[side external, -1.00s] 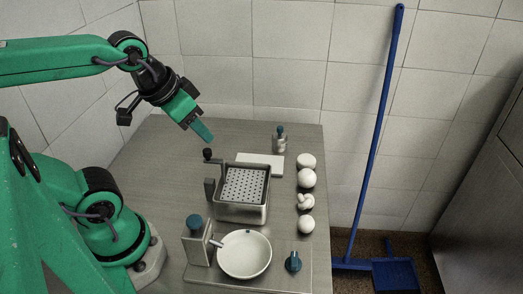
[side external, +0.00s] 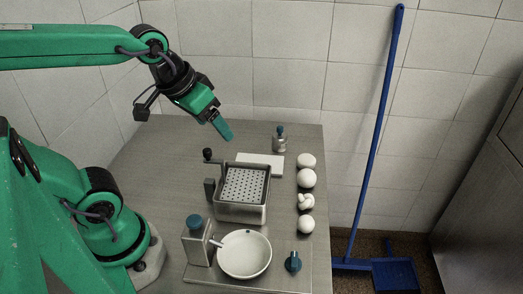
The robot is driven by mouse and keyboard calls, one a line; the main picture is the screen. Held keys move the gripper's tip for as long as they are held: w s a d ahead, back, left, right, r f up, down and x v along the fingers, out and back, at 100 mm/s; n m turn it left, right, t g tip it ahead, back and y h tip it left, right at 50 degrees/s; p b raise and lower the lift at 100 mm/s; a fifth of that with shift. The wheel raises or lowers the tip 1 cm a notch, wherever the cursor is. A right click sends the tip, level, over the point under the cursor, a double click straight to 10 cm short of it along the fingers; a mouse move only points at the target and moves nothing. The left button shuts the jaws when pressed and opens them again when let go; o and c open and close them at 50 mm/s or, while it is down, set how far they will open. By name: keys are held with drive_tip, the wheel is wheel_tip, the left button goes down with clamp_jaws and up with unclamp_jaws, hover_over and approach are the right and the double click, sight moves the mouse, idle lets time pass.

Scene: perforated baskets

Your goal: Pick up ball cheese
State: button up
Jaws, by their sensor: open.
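Several white cheeses stand in a column along the right side of the steel table. The frontmost is a round ball (side external: 306,225). Behind it is a knotted piece (side external: 306,202), then another round ball (side external: 307,178), and at the back a flatter rounded piece (side external: 307,161). I cannot tell for certain which one the task calls the ball cheese. My gripper (side external: 227,134) is in the air above the back of the table, left of the cheeses and apart from them. It is open and empty, with its teal fingers pointing down and to the right.
A perforated basket (side external: 245,186) sits in a steel box mid-table, with a black-knobbed crank at its left. A white board (side external: 262,160) and a small teal-topped container (side external: 280,140) are behind. A white bowl (side external: 244,271), a teal-capped dispenser (side external: 195,245) and a teal knob (side external: 293,262) are in front.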

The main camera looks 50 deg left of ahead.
drive_tip(key=w+d+f+n+g, duration=0.1)
drive_tip(key=w+f+n, duration=0.15)
drive_tip(key=w, duration=0.35)
drive_tip(key=w+d+f+n, duration=0.2)
drive_tip(key=w+n, duration=0.1)
drive_tip(key=w, duration=0.3)
drive_tip(key=n+g, duration=0.2)
drive_tip(key=n, duration=0.3)
hover_over(306, 173)
drive_tip(key=s, duration=0.2)
drive_tip(key=x, duration=0.3)
drive_tip(key=s+x, duration=0.1)
drive_tip(key=x, duration=0.3)
drive_tip(key=s+x, duration=0.1)
drive_tip(key=x, duration=0.3)
drive_tip(key=shift+a+f, duration=0.2)
drive_tip(key=shift+x, duration=1.35)
drive_tip(key=shift+w+f, duration=0.1)
drive_tip(key=shift+w, duration=0.05)
drive_tip(key=shift+x, duration=2.45)
drive_tip(key=shift+d, duration=0.15)
